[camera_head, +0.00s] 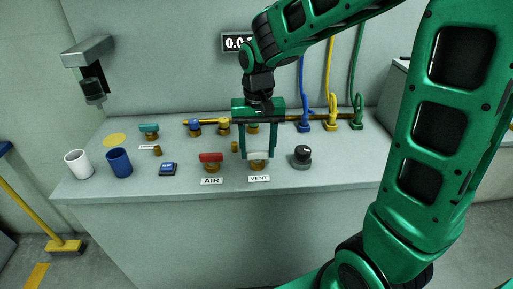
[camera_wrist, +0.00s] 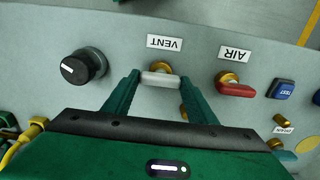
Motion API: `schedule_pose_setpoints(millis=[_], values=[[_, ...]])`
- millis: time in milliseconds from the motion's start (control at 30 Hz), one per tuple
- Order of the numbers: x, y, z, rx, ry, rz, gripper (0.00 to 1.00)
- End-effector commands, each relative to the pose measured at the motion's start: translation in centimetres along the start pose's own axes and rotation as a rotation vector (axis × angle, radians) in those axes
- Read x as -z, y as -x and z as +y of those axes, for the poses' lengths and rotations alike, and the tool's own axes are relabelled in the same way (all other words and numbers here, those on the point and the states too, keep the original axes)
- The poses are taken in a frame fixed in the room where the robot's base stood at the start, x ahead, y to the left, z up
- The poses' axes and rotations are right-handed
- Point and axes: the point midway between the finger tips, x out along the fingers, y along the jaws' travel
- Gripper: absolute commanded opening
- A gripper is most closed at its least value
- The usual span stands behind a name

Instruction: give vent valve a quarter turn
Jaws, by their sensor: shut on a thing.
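The vent valve has a white bar handle (camera_head: 257,155) on a brass body (camera_head: 258,165), behind the VENT label (camera_head: 259,178) on the bench. In the wrist view the white handle (camera_wrist: 160,79) lies crosswise, left to right, between my fingers. My gripper (camera_head: 257,154) reaches down from above and is shut on the white handle, one finger at each end. In the wrist view my gripper (camera_wrist: 159,80) shows both green fingertips against the handle's ends. The fingers hide part of the handle's ends.
A red AIR valve handle (camera_head: 211,157) stands close on the left. A black knob (camera_head: 302,155) stands on the right. A blue TEST button (camera_head: 168,168), a blue cup (camera_head: 119,162) and a white cup (camera_head: 79,163) are further left. Several coloured hose fittings stand behind.

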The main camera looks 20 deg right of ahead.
Motion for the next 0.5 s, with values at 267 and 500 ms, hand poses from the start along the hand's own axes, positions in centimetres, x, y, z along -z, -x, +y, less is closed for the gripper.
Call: schedule_pose_setpoints(millis=[267, 500], values=[[0.3, 0.21, -0.07, 0.004, -0.01, 0.009, 0.29], [0.25, 0.19, -0.06, 0.003, -0.009, 0.007, 0.7]])
